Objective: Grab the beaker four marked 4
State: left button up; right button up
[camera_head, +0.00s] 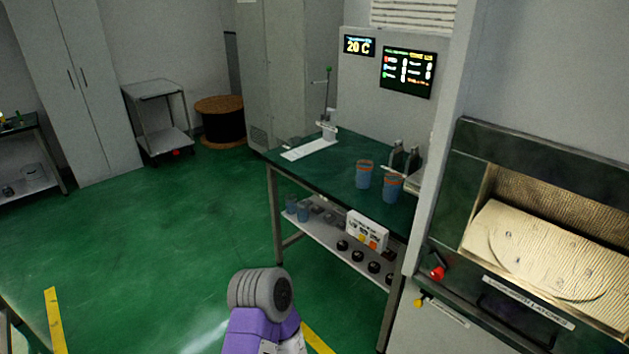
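Two blue beakers with orange-red rims stand upright near the right end of the green tabletop. One is a left beaker (364,175) and the other a right beaker (392,187), slightly nearer. Smaller bluish containers (303,211) stand at the left of the shelf under the table. I cannot read a number on any of them, so I cannot tell which is marked 4. A purple and grey part of my own arm rises at the bottom middle, well short of the table. No gripper fingers show.
The green-topped table (345,152) carries a stand (328,125) at its far left end. Black round items and a white box (367,232) sit on its shelf. Open green floor (150,250) lies left.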

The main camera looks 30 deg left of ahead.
aim_at(364, 174)
jog(key=u, duration=1.8)
jog(key=i, duration=5.4)
jog(key=z, duration=4.45)
